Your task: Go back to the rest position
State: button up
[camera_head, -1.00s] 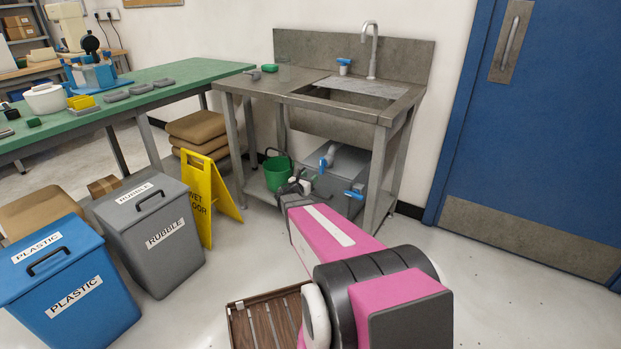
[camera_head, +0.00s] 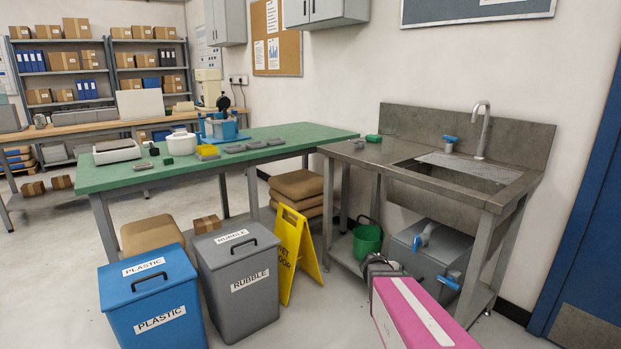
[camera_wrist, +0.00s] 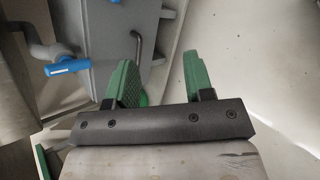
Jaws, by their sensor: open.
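My gripper (camera_wrist: 158,80) shows in the wrist view with its two green fingers apart and nothing between them. It points toward the floor area by the grey box under the sink. In the head view, my pink arm (camera_head: 418,318) reaches in from the bottom right, in front of the steel sink bench (camera_head: 440,170). The gripper end shows only as a dark shape near the bench's lower shelf, and its fingers are not clear there.
A grey box (camera_head: 425,254) with blue-handled valves and a green bucket (camera_head: 367,240) are under the sink. A yellow wet-floor sign (camera_head: 294,254), a grey rubble bin (camera_head: 240,300) and a blue plastic bin (camera_head: 150,312) stand left of my arm. A green-topped table (camera_head: 130,176) is behind them.

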jog(key=s+a+r+m+g+y, duration=0.1)
jog(key=s+a+m+g+y, duration=0.2)
jog(key=s+a+m+y, duration=0.6)
jog(key=shift+s+a+m+y, duration=0.4)
jog(key=shift+s+a+m, duration=0.65)
jog(key=shift+a, duration=1.9)
jog(key=shift+s+n, duration=0.25)
